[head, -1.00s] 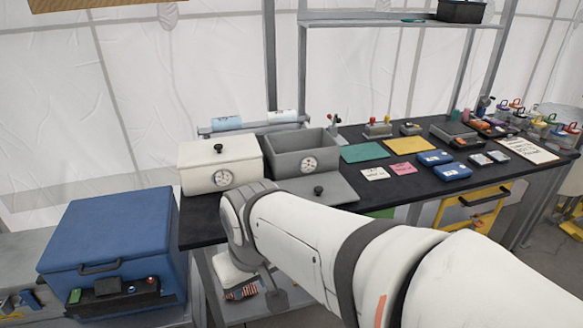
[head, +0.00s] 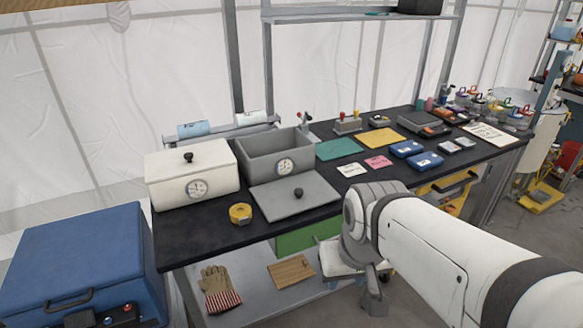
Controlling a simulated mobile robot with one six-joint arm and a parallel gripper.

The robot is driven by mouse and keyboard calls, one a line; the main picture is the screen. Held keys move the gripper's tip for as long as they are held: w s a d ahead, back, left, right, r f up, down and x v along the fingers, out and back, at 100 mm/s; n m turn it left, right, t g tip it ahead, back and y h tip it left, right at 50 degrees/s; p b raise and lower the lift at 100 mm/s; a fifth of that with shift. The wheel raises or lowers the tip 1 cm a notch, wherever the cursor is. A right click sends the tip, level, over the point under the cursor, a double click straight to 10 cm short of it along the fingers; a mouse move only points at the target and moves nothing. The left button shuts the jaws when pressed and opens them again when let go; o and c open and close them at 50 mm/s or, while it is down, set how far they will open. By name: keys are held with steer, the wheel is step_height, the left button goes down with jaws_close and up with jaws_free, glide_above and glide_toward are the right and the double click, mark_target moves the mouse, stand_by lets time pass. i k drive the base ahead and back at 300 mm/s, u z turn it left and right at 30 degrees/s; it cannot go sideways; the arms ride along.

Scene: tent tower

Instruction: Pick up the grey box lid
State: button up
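The grey box lid (head: 280,203) is a flat grey plate with a round black knob (head: 298,192) on top. It lies on the black tabletop in front of the open grey box (head: 252,155), which has a round dial on its front. My gripper (head: 372,297) hangs below and to the right of the lid, in front of the table's front edge and apart from the lid. It points downward and looks small and dark. I cannot make out whether its fingers are apart, and I see nothing clearly held.
A white box with its lid on (head: 190,178) stands left of the grey box. A yellow tape roll (head: 240,213) lies left of the lid. Green (head: 338,149) and yellow mats lie to the right. A blue case (head: 75,255) stands at the left. Gloves (head: 219,288) lie on the lower shelf.

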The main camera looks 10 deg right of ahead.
mark_target(278, 199)
steer(key=u, duration=0.05)
steer(key=i, duration=1)
steer(key=z, duration=0.05)
